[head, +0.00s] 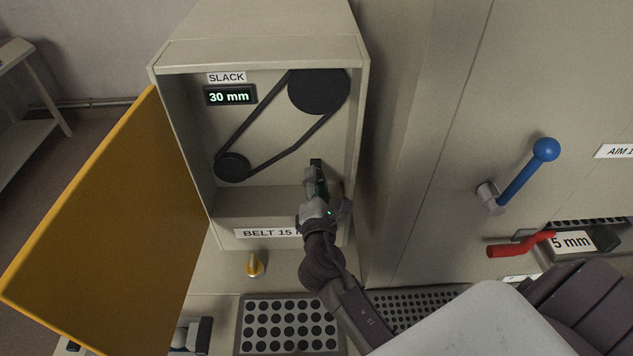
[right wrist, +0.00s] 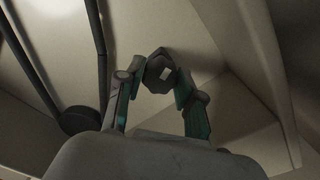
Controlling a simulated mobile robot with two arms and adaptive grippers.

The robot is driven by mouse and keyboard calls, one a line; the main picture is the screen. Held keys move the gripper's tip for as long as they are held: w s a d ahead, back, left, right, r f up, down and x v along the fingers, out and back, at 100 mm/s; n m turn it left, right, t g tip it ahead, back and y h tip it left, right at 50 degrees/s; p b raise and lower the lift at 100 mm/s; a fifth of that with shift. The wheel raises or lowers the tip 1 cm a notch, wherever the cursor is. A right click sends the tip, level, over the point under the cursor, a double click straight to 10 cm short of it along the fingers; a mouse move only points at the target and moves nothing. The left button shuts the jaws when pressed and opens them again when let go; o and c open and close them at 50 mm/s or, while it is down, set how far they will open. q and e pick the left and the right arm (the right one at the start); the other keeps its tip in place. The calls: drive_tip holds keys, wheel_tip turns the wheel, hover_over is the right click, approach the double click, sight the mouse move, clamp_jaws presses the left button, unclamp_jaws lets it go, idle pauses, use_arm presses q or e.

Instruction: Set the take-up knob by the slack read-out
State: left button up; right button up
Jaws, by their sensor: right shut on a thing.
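The slack read-out (head: 230,96) shows 30 mm under a SLACK label, inside the open cabinet at its upper left. My right gripper (head: 316,172) reaches into the cabinet at the lower right. In the right wrist view its fingers (right wrist: 157,80) are shut on the knob, one on each side. In the head view the gripper mostly hides the knob. My left gripper is not seen.
A black belt (head: 252,121) runs round two pulleys, left of my gripper. The yellow door (head: 105,215) stands open at left. The BELT label (head: 262,233) is partly covered by my arm.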

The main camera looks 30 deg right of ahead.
drive_tip(key=o, duration=1.2)
drive_tip(key=shift+c, duration=0.2)
drive_tip(key=v, duration=1.2)
drive_tip(key=shift+f, duration=0.1)
